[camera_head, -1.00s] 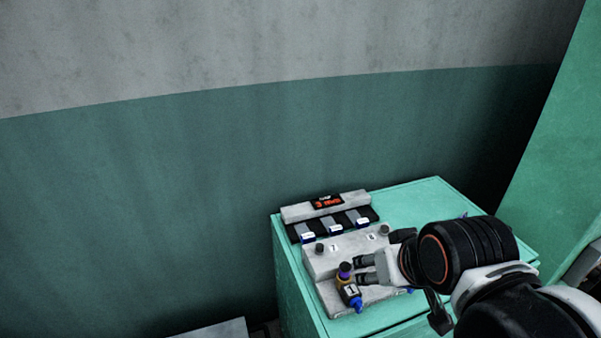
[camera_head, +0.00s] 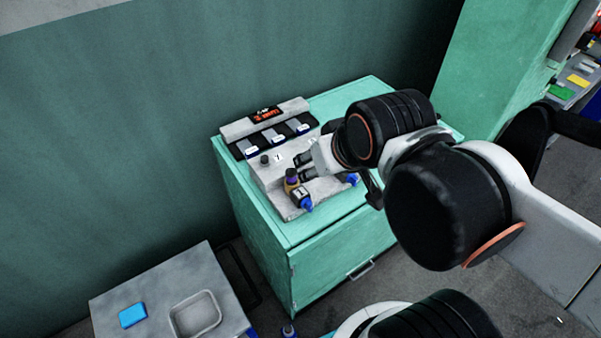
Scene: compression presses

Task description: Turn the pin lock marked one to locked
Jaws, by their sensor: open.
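The grey press panel (camera_head: 268,181) sits on top of the green cabinet (camera_head: 263,240). A pin lock marked 1 (camera_head: 298,190), with a dark body, a purple and yellow upper part and a blue end, stands at the panel's front left. A second blue-ended part (camera_head: 351,179) shows at the front right, mostly hidden by my arm. My gripper (camera_head: 306,166) is open, its two dark fingertips pointing left over the panel, just above and right of the marked lock. I cannot tell whether a fingertip touches the lock. Nothing shows between the fingers.
A black knob (camera_head: 264,159) stands at the panel's left, near a small label. Behind it is a dark strip with several grey tabs (camera_head: 273,137) and a red-lettered display (camera_head: 267,115). A grey table (camera_head: 140,289) with a blue block (camera_head: 132,315) and a tray (camera_head: 196,297) stands lower left.

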